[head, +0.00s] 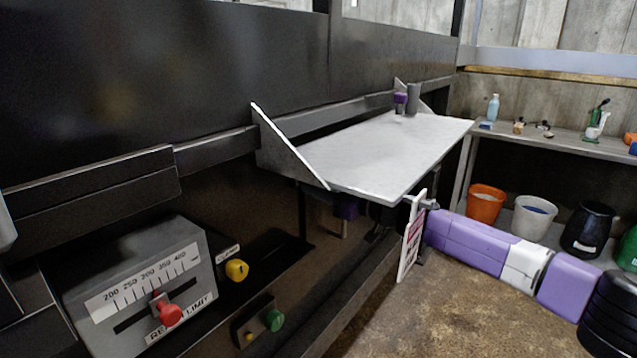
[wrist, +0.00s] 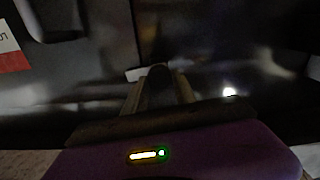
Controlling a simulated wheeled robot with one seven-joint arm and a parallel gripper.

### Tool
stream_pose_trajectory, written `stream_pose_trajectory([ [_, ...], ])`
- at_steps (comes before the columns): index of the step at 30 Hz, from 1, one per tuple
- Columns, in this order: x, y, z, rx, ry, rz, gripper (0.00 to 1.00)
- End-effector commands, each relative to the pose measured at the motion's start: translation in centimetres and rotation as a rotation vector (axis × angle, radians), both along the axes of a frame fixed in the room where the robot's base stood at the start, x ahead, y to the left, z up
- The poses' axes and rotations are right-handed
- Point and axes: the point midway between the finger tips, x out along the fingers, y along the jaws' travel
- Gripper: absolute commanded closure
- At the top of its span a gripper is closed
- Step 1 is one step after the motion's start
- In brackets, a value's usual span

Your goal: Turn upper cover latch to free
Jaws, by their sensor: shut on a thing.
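In the wrist view my gripper (wrist: 158,86) is shut on a dark, rounded handle (wrist: 158,75). A finger lies on each side of it. The handle appears to be the upper cover latch, but no label on it can be read. A short pale bar (wrist: 136,74) shows just behind the handle. The picture is dark, so the latch's angle and its far end cannot be told. In the head view I cannot make out my fingertips or the held latch.
A white-topped shelf (head: 385,148) juts from the dark machine wall (head: 160,75). A hanging sign (head: 410,240) is at its front corner. A red slider (head: 167,310), yellow knob (head: 237,270) and green button (head: 274,320) sit at lower left. Buckets (head: 533,217) stand under the back bench.

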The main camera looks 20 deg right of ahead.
Motion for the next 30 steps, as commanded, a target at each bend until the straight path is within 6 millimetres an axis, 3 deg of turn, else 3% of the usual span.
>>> stream_pose_trajectory([
  [30, -0.21, 0.26, -0.31, -0.759, -0.551, 0.002, 1.00],
])
